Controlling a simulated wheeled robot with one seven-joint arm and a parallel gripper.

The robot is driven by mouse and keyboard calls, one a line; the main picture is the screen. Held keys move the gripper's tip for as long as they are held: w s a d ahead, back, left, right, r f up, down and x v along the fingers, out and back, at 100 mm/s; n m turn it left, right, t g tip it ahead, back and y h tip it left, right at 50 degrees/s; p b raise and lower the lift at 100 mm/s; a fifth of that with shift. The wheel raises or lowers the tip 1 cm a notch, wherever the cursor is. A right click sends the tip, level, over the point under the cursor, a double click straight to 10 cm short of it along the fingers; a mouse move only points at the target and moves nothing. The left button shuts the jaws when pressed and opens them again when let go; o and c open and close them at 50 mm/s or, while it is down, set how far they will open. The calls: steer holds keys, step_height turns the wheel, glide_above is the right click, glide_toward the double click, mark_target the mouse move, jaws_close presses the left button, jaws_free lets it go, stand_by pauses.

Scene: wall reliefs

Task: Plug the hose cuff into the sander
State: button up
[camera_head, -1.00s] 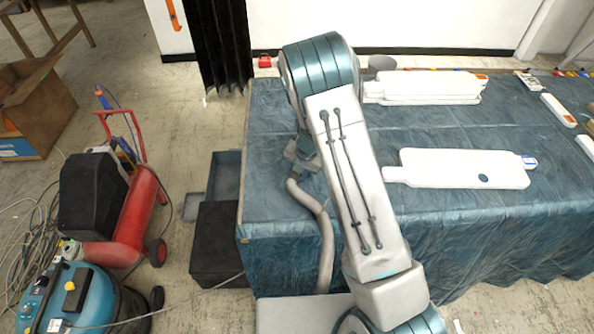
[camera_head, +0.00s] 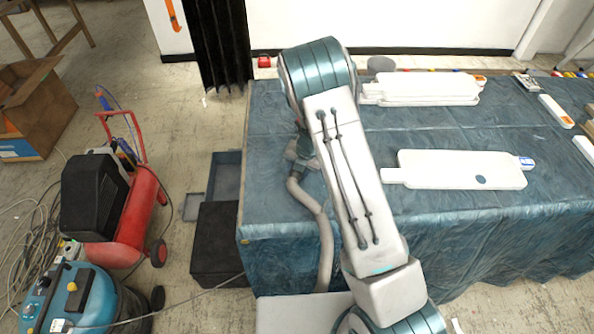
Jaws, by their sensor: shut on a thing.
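A grey ribbed hose (camera_head: 325,245) rises along the front left of the blue-covered table (camera_head: 270,205) and bends toward my gripper. My gripper (camera_head: 301,153) shows only in part, as a grey shape low over the table's left end, mostly behind my arm. It is shut at the upper end of the hose, where the cuff is. The cuff itself is too small and covered to make out clearly. I cannot pick out the sander; my arm covers part of the table there.
White panels (camera_head: 460,170) lie on the table to the right of my arm. A grey bowl (camera_head: 381,64) is at the back edge. On the floor at left are a red compressor (camera_head: 130,215), a blue vacuum (camera_head: 75,300) and a black box (camera_head: 218,240).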

steer(key=shift+w+d+r+p, duration=0.1)
steer(key=shift+w+d+p, duration=0.1)
steer(key=shift+w+p, duration=0.15)
steer(key=shift+w+d, duration=0.15)
steer(key=shift+w, duration=0.25)
steer(key=shift+w+d+p, duration=0.1)
steer(key=shift+w+p, duration=0.1)
steer(key=shift+p, duration=0.1)
steer(key=o, duration=1.1)
steer(key=shift+c, duration=0.2)
steer(key=v, duration=1.3)
steer(key=shift+s+r+b, duration=0.2)
steer(key=shift+r+b, duration=0.15)
steer(key=shift+b, duration=0.1)
